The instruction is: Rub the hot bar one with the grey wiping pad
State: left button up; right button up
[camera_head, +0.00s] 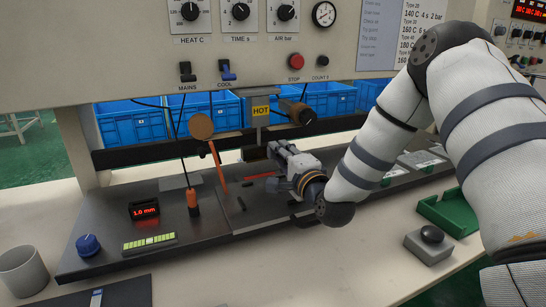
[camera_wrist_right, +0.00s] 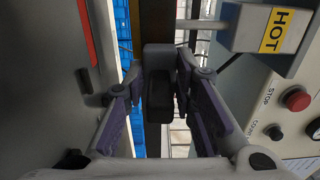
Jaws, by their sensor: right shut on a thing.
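My right gripper (camera_head: 275,152) is at the dark horizontal bar (camera_head: 170,150), just below the yellow HOT label (camera_head: 260,110). In the right wrist view, the gripper (camera_wrist_right: 160,105) is shut on a dark block with a grey end, which looks like the grey wiping pad (camera_wrist_right: 158,58). The dark bar (camera_wrist_right: 157,20) runs straight beyond the pad's grey end. I cannot tell if pad and bar touch. The HOT label (camera_wrist_right: 276,31) is on a grey box beside the bar. My left gripper is not in view.
An orange lever (camera_head: 215,155) and an orange-handled tool (camera_head: 193,203) stand left of the gripper. A red strip (camera_head: 258,178) lies on the dark bench plate. A green tray (camera_head: 450,212) and a button box (camera_head: 430,242) are at right. Blue crates (camera_head: 132,123) stand behind.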

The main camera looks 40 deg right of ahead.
aim_at(245, 155)
jog(key=shift+d+r, duration=0.1)
jog(key=shift+a, duration=0.25)
jog(key=shift+w+a+f, duration=0.1)
jog(key=shift+w+a, duration=0.1)
jog(key=shift+a, duration=0.5)
jog(key=shift+w+a+f, duration=0.1)
jog(key=shift+w+a, duration=0.05)
jog(key=shift+a, duration=0.5)
jog(key=shift+w+a, duration=0.2)
jog(key=shift+a, duration=0.5)
jog(key=shift+w+a+r, duration=0.1)
jog(key=shift+w+a, duration=0.1)
jog(key=shift+a, duration=0.6)
jog(key=shift+w+a, duration=0.2)
jog(key=shift+a, duration=0.6)
jog(key=shift+s, duration=0.1)
jog(key=v, duration=0.5)
jog(key=shift+s+p, duration=0.1)
jog(key=shift+p, duration=0.2)
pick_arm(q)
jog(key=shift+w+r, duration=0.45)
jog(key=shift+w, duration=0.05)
pick_arm(e)
jog(key=shift+s, duration=0.25)
